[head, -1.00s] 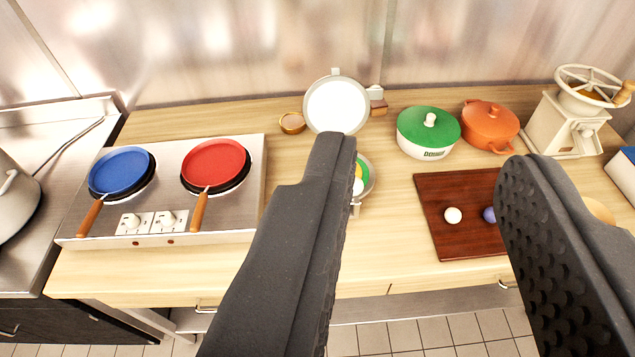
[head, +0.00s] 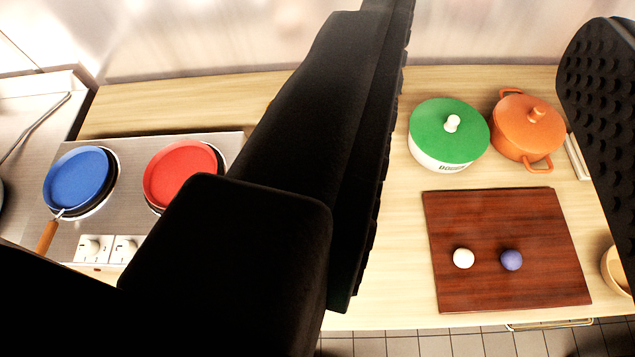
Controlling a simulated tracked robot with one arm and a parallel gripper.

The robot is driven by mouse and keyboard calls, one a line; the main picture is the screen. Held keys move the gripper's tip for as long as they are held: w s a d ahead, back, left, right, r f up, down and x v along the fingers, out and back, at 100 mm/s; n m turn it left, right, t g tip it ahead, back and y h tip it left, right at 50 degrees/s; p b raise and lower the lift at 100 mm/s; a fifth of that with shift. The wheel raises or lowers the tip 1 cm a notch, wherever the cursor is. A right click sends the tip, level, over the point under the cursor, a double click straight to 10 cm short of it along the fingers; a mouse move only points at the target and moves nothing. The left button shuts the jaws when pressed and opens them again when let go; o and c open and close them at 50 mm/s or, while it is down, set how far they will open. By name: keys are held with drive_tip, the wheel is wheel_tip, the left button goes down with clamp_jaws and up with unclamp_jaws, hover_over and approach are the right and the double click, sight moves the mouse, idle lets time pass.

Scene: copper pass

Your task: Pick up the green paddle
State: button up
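I cannot make out a green paddle in the head view. The green thing I see is the lid of a white pot (head: 449,133), with a pale knob on top, standing at the back of the wooden counter. My gripper (head: 487,60) is open and empty, its dark fingers wide apart. The left finger crosses the middle of the view and the right finger is at the right edge. The pot shows between them, and I cannot judge its depth from the fingers. The counter behind the left finger is hidden.
A blue pan (head: 76,179) and a red pan (head: 180,172) sit on a steel hob at left. An orange pot (head: 529,129) stands beside the green-lidded pot. A dark board (head: 508,204) holds a white ball (head: 463,258) and a purple ball (head: 511,260). A bowl (head: 613,270) is at right.

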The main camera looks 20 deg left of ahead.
drive_tip(key=shift+w+d+r, duration=0.1)
drive_tip(key=shift+w+d, duration=0.05)
drive_tip(key=shift+w, duration=0.1)
